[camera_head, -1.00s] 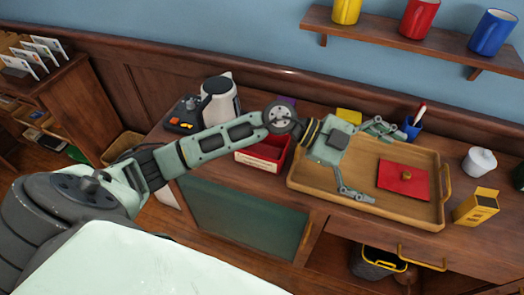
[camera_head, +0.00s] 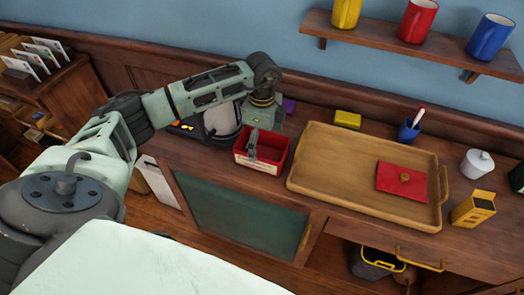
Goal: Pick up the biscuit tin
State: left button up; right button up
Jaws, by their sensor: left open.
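My left gripper (camera_head: 260,130) points down over the red open-topped box (camera_head: 262,167) on the wooden counter, left of the tray. One finger shows in front of the box's interior; the other is mostly hidden behind the wrist and palm. The gripper is open, and I see nothing held in it. I cannot tell for certain which thing is the biscuit tin. A small yellow block-shaped thing (camera_head: 347,119) lies behind the tray. A yellow carton (camera_head: 473,209) stands right of it. My right gripper is not in view.
The wooden tray (camera_head: 335,172) holds a flat red piece (camera_head: 402,180). A blue cup (camera_head: 408,131) with a pen and a white lidded jar (camera_head: 477,163) stand nearby. A kettle (camera_head: 222,119) is partly behind my arm. Mugs sit on a wall shelf (camera_head: 410,45).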

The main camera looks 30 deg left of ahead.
aim_at(262, 153)
pick_arm(q)
jog(key=shift+w+f, duration=0.1)
jog(key=shift+f, duration=1.5)
jog(key=shift+c, duration=0.3)
jog(key=shift+r, duration=0.1)
jog(key=c, duration=1.4)
